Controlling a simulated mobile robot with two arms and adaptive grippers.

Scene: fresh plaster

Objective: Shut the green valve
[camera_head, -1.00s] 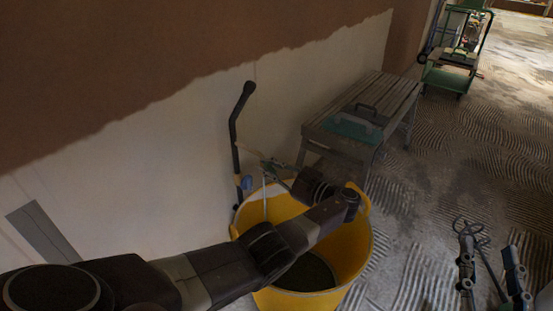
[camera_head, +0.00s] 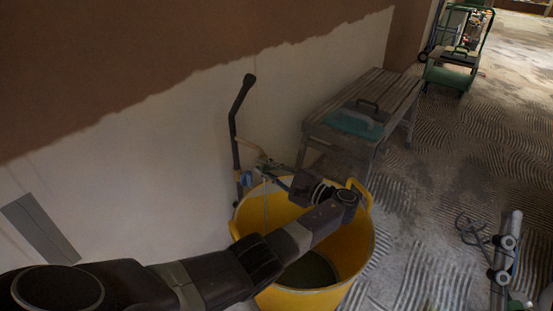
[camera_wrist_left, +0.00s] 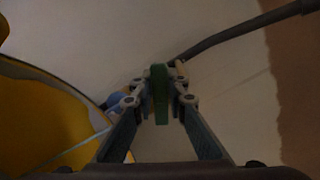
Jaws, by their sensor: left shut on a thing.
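The green valve (camera_wrist_left: 160,97) shows in the left wrist view as an upright green lever between my left fingertips. My left gripper (camera_wrist_left: 161,100) is shut on it. In the head view my left arm reaches over the yellow tub to the pipework by the wall, and my left gripper (camera_head: 270,166) is small and dark there. The green lever is hard to make out in that view. What looks like my right gripper (camera_head: 471,230) is at the lower right, over the floor and far from the valve; its jaw opening is unclear.
A yellow tub (camera_head: 361,245) stands below my left arm. A dark pipe (camera_head: 234,120) rises by the wall, with a blue part (camera_head: 246,179) near it. A slatted bench (camera_head: 385,93) carries a teal-and-black tool. A green trolley (camera_head: 450,78) stands farther back. The ridged floor at right is mostly clear.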

